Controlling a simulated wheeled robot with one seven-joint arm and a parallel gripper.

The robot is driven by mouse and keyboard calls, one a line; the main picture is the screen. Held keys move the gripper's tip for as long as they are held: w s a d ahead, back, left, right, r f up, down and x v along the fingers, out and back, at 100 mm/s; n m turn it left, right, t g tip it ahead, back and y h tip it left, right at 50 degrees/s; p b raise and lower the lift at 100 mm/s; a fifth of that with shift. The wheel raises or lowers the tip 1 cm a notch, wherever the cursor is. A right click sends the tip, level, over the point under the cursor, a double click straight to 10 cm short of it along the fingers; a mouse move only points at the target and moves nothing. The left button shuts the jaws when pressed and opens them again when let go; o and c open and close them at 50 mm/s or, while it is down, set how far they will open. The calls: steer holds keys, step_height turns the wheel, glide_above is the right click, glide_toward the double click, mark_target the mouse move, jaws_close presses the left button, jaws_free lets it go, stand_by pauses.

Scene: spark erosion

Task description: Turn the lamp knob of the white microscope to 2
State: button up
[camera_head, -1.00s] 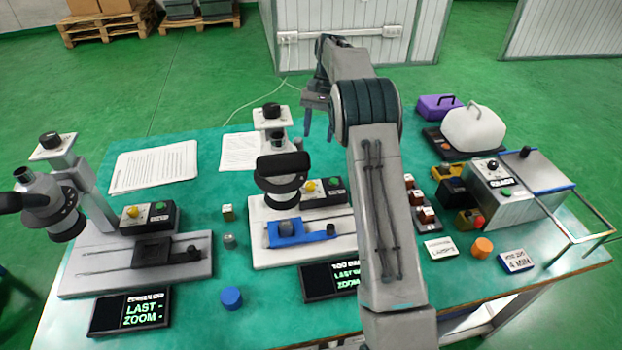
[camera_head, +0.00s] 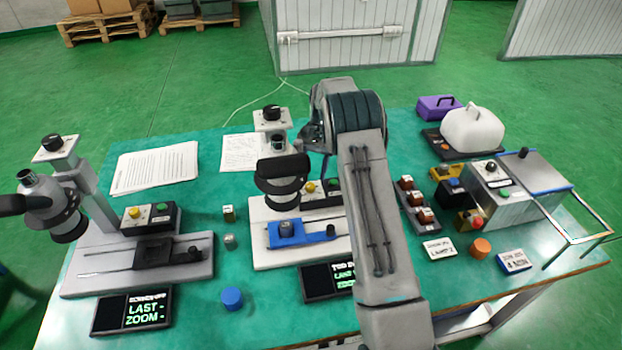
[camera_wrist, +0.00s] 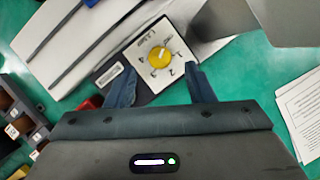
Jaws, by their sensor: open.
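The white microscope (camera_head: 258,240) stands mid-table, with a blue slide holder on its base. Its dark control box carries a yellow lamp knob (camera_head: 310,187) and a green button (camera_head: 333,182); my arm covers the box's right part. In the wrist view the yellow knob (camera_wrist: 160,57) sits on a pale dial with printed numbers and a light pointer mark directed toward the upper right. My gripper (camera_wrist: 160,76) is open and empty, its two fingers on either side of the dial's near part. The knob shows just beyond the fingertips, and contact is not visible.
A grey microscope (camera_head: 130,268) with a similar knob box stands at left. A display (camera_head: 328,280) lies in front of the white one, partly behind my arm. Small blocks and a metal box (camera_head: 500,205) are at right. Papers (camera_head: 155,168) lie at the back.

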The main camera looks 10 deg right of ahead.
mark_target(311, 185)
steer(key=shift+x, duration=2)
steer(key=c, duration=1)
